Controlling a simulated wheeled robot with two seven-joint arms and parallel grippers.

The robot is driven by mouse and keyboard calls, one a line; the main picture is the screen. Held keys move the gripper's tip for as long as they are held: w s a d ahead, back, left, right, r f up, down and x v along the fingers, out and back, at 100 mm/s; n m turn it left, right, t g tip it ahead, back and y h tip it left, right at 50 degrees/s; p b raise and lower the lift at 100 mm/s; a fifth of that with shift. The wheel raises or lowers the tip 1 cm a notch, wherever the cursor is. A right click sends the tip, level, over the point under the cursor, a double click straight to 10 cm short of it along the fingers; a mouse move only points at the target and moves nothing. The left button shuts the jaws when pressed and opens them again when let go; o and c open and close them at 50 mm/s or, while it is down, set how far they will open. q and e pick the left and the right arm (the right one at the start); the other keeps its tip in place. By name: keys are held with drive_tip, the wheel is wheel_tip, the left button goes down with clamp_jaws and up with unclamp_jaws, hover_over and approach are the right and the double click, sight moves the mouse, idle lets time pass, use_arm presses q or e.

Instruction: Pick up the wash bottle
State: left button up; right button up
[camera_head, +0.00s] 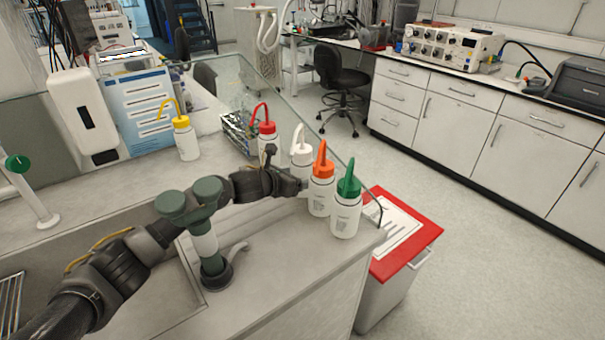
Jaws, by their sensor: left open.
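Several white wash bottles with coloured caps and bent spouts stand upright on the bench. The orange-capped bottle (320,196) and the green-capped bottle (346,216) are at the near right corner. The white-capped bottle (302,158) and the red-capped bottle (267,143) stand behind. The yellow-capped bottle (187,144) is apart, further left. My left gripper (301,187) reaches in from the left and is open at the left side of the orange-capped bottle, in front of the white-capped one. Its fingertips are small and partly hidden, so I cannot tell whether they touch a bottle. My right gripper is out of view.
A glass screen (243,82) stands along the far bench edge. A red-lidded bin (412,238) is on the floor right of the bench.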

use_arm(q)
drive_tip(key=c, duration=0.4)
drive_tip(key=shift+r, duration=0.1)
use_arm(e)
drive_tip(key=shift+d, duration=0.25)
use_arm(q)
drive_tip(key=shift+r, duration=0.15)
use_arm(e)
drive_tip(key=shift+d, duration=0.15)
use_arm(q)
wheel_tip(320, 180, up, 16)
drive_tip(key=shift+b, duration=1)
drive_tip(key=shift+r, duration=0.9)
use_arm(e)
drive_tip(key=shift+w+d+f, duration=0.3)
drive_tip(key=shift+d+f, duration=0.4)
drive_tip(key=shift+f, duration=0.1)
